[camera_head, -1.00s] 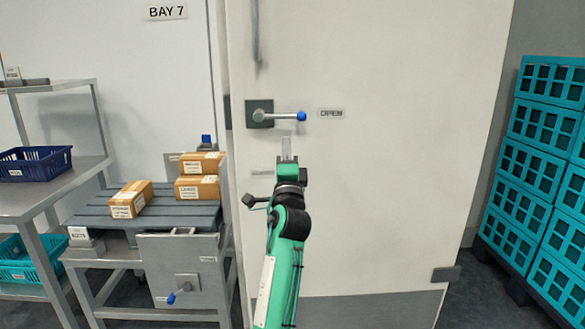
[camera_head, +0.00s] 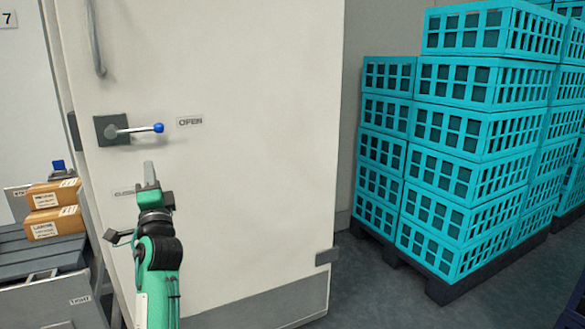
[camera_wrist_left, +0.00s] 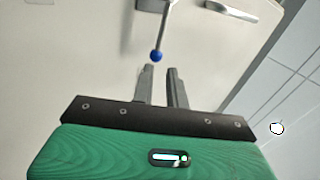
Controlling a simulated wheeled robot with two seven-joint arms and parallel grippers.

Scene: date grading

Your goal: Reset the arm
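My left arm, green and black, rises from the bottom of the head view. Its gripper (camera_head: 149,172) points up in front of the white door (camera_head: 250,90), below the lever handle (camera_head: 135,130) with a blue knob. In the left wrist view the two dark fingers of the left gripper (camera_wrist_left: 162,85) stand apart with a gap between them and nothing held. The blue knob (camera_wrist_left: 156,56) shows just beyond the fingertips there; I cannot tell the distance. The lever lies about level, pointing right, next to an "OPEN" label (camera_head: 190,121). My right gripper is not in view.
Teal crates (camera_head: 455,150) stand stacked on a dark pallet (camera_head: 440,288) at the right. Cardboard boxes (camera_head: 54,223) sit on a grey slatted bench (camera_head: 40,258) at the left. Grey floor (camera_head: 370,300) is clear between door and pallet.

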